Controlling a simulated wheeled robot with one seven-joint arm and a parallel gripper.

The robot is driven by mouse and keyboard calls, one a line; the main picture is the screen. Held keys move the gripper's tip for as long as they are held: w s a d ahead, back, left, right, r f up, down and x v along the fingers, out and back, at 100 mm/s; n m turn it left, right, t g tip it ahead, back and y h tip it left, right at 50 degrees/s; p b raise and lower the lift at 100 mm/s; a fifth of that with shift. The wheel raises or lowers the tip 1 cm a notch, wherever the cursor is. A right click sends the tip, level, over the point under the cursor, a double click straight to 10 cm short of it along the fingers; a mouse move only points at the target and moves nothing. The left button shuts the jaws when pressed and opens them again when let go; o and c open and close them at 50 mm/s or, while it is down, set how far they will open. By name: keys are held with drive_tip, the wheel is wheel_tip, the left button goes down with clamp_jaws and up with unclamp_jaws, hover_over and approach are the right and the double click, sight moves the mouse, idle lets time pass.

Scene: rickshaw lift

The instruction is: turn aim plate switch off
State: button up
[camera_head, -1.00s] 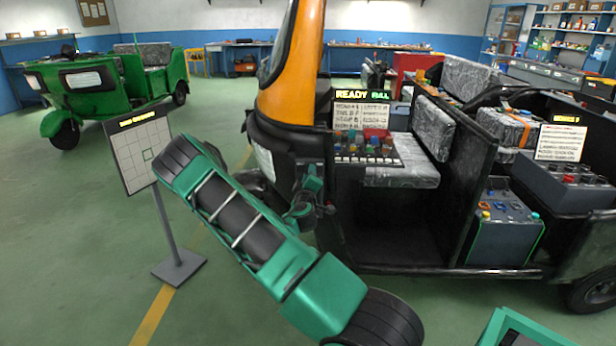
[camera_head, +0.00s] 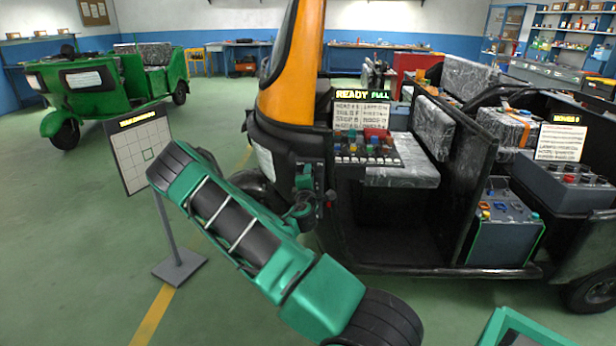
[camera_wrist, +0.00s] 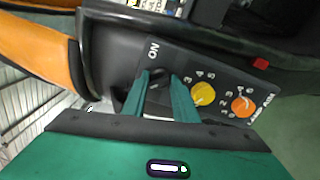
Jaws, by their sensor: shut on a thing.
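In the wrist view a dark switch panel (camera_wrist: 222,84) on the rickshaw carries a white "ON" label, a yellow numbered knob (camera_wrist: 203,94) and an orange numbered knob (camera_wrist: 243,105). My gripper (camera_wrist: 160,80) is at the "ON" end of the panel, left of the yellow knob. Its two green fingers are closed around a small dark switch (camera_wrist: 157,73), mostly hidden between them. I cannot tell the switch's position. In the head view my gripper (camera_head: 312,202) is at the front of the orange and black rickshaw (camera_head: 292,75).
A panel of coloured buttons (camera_head: 366,146) sits in the cab, under a "READY" sign. Control boxes (camera_head: 503,222) stand in the black rickshaw body at right. A green rickshaw (camera_head: 95,88) is at the back left.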

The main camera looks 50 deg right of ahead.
drive_tip(key=shift+w+a+f, duration=0.2)
idle(0.3)
drive_tip(key=o, duration=0.9)
drive_tip(key=shift+o, duration=0.8)
drive_tip(key=shift+s+d+r, duration=0.1)
drive_tip(key=v, duration=1)
drive_tip(key=shift+a, duration=0.35)
drive_tip(key=shift+s+d, duration=0.1)
